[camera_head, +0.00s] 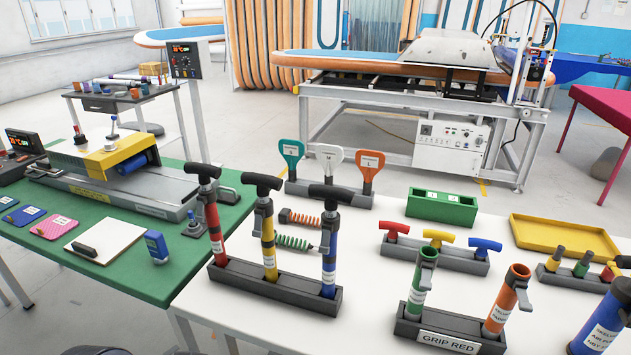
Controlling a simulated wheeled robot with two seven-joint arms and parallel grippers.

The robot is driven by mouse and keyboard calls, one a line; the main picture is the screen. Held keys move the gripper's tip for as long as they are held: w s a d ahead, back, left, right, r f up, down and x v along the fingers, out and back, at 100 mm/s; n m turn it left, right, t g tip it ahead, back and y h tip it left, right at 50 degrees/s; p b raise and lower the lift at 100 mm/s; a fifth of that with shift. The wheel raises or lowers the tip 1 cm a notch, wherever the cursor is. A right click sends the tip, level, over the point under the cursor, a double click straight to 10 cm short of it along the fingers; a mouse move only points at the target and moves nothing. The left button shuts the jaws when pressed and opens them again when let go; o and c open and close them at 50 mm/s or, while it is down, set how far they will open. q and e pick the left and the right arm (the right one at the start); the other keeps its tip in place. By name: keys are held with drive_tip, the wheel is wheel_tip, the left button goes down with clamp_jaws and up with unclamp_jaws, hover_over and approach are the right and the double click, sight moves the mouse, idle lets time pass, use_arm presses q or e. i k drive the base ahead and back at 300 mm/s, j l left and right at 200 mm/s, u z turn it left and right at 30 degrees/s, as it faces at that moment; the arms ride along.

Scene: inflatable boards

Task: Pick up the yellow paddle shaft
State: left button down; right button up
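Neither of my grippers can be made out in the head view.
Coil springs (294,242) lie behind the yellow shaft. A rack (450,330) marked "GRIP RED" holds a green and an orange tube at the front. A rack of coloured T-grips (438,237) and a yellow tray (565,236) stand to the right. A green-topped table (120,270) adjoins on the left.

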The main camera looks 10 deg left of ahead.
sight(266, 211)
drive_tip(key=j, duration=0.5)
drive_tip(key=i+j+u, duration=0.1)
drive_tip(key=j, duration=0.35)
drive_tip(key=i+j, duration=0.1)
drive_tip(key=j, duration=0.35)
drive_tip(key=i+j+u, duration=0.15)
drive_tip(key=j, duration=0.8)
